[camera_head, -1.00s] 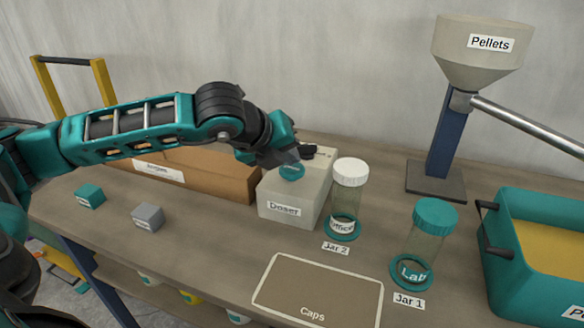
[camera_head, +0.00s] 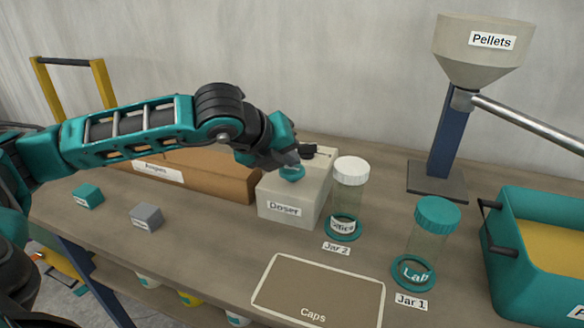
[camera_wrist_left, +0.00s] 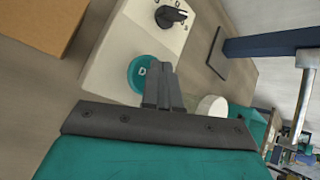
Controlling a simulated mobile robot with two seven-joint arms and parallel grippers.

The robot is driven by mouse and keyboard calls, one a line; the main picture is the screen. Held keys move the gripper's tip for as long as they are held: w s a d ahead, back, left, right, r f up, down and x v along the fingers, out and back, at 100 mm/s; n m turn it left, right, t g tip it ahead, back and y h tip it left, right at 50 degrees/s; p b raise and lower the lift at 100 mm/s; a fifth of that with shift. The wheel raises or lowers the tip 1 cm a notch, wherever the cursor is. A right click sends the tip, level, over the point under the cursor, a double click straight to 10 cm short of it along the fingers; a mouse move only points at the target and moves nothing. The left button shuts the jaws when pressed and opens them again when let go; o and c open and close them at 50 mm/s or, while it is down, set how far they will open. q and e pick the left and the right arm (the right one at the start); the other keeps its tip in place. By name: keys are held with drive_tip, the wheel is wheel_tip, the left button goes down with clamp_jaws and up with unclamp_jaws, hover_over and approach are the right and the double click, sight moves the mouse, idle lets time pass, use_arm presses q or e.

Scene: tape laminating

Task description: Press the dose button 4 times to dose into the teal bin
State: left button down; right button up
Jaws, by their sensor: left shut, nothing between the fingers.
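The doser is a pale box (camera_head: 283,208) labelled "Doser" on the table. A round teal button (camera_head: 292,173) sits on its top, with a black knob (camera_head: 309,151) behind it. In the left wrist view the button (camera_wrist_left: 143,74) shows beside my fingertips, partly covered by them. My left gripper (camera_head: 288,162) is shut and empty, its tips right at the button; I cannot tell whether they touch it. The teal bin (camera_head: 535,250) stands at the right edge and holds yellowish material. My right gripper is not in view.
Jar 2 (camera_head: 349,185) with a white lid stands close right of the doser. Jar 1 (camera_head: 430,235) has a teal lid. A pellet hopper (camera_head: 480,55) stands behind. A brown box (camera_head: 205,172), a teal cube (camera_head: 88,196) and a grey cube (camera_head: 146,217) are left.

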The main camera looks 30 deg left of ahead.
sight(288, 171)
use_arm(q)
drive_tip(key=shift+f, duration=0.25)
idle(0.5)
drive_tip(key=shift+r, duration=0.95)
drive_tip(key=shift+r, duration=0.1)
drive_tip(key=shift+r+p, duration=1.2)
drive_tip(key=shift+r, duration=1.25)
idle(0.3)
